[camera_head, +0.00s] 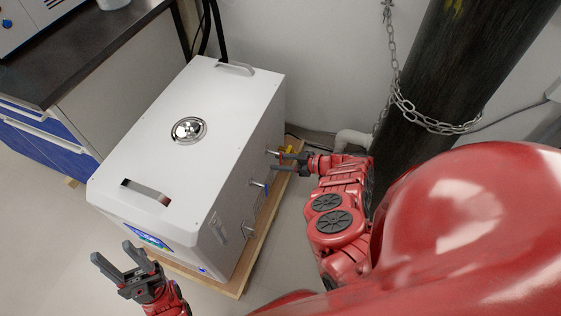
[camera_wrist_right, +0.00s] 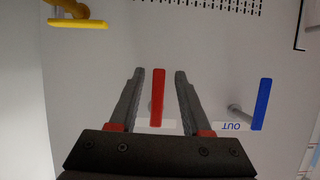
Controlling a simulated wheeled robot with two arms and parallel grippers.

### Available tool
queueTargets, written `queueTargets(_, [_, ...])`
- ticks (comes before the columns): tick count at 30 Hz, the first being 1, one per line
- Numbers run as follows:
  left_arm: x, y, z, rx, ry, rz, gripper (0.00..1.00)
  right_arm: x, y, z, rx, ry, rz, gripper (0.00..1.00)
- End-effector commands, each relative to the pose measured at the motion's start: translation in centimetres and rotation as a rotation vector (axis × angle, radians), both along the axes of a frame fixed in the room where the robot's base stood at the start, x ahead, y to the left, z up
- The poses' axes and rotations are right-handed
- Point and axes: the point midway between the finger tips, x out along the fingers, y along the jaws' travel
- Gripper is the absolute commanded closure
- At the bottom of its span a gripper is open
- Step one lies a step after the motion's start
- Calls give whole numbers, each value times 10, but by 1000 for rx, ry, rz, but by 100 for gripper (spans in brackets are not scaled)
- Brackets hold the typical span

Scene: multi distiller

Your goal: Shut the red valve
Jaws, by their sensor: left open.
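The red valve handle (camera_wrist_right: 157,97) stands lengthwise in the right wrist view, on the side panel of the white machine (camera_head: 218,110). My right gripper (camera_wrist_right: 158,75) is open around it, one finger on each side, with a visible gap to both fingers. In the head view my right gripper (camera_head: 282,162) reaches in from the right to the machine's side, where the red handle is hard to make out. My left gripper (camera_head: 122,264) is open and empty in front of the machine's near left corner.
A blue handle (camera_wrist_right: 262,103) by an "OUT" label is right of the red one; a yellow handle (camera_wrist_right: 78,24) is at upper left. A chained dark cylinder (camera_head: 450,80) stands right of the machine. A counter (camera_head: 85,45) is at upper left.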

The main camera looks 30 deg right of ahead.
Motion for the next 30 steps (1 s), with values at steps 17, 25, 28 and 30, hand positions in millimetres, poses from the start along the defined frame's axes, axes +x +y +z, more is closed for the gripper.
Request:
queueTargets(17, [0,0,20,0,0,0,50,-39,-36,24,-4,2,-4,52])
queueTargets(25, [0,0,28,0,0,0,50,-73,-67,42,-2,0,-1,52])
queueTargets(28, [0,0,29,0,0,0,50,-80,-72,45,1,1,0,52])
queueTargets(30, [0,0,29,0,0,0,50,-82,-74,46,1,1,0,52])
